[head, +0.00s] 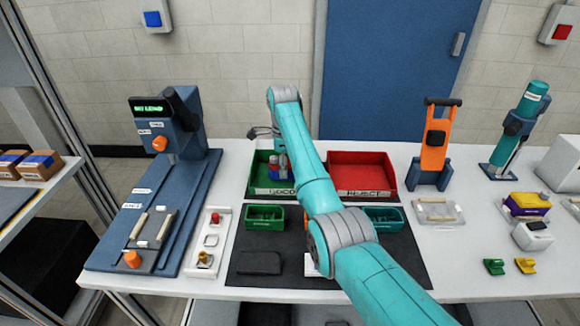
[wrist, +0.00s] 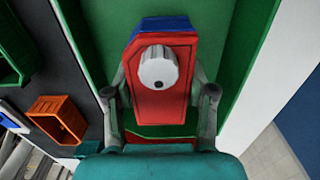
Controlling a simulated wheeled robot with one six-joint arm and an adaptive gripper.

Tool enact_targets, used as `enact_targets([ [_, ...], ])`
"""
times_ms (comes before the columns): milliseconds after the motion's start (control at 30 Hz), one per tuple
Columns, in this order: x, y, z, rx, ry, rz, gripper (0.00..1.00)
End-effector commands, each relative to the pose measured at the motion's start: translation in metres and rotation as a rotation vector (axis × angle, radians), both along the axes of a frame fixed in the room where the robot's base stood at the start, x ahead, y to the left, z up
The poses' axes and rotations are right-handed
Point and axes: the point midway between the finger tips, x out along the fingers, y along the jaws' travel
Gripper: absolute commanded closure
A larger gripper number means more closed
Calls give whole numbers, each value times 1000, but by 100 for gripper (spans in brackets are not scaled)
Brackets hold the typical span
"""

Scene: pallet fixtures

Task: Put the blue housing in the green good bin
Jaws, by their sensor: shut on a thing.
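The blue housing (wrist: 164,24) shows a blue end, a red face and a round pale knob in the wrist view. My gripper (wrist: 158,92) is shut on it, one finger on each side. The housing is over or inside the green good bin (wrist: 92,22), whose green walls surround it; I cannot tell whether it touches the floor. In the head view the green good bin (head: 262,190), labelled GOOD, stands at the back of the table. Part of the housing shows inside it, and my arm hides its right side.
The red reject bin (head: 362,192) stands right of the green bin. Small green (head: 265,222) and teal (head: 384,219) trays sit in front on the dark mat (head: 400,262). A blue press (head: 160,210) is on the left; an orange stand (head: 434,148) is on the right.

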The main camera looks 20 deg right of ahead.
Motion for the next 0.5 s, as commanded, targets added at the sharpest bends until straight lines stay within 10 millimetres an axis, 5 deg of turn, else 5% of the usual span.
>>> enact_targets([
  [400,-1,6,-10,0,-2,1,83],
  [433,-1,6,-11,0,-1,1,42],
  [500,-1,6,-11,0,-1,1,24],
])
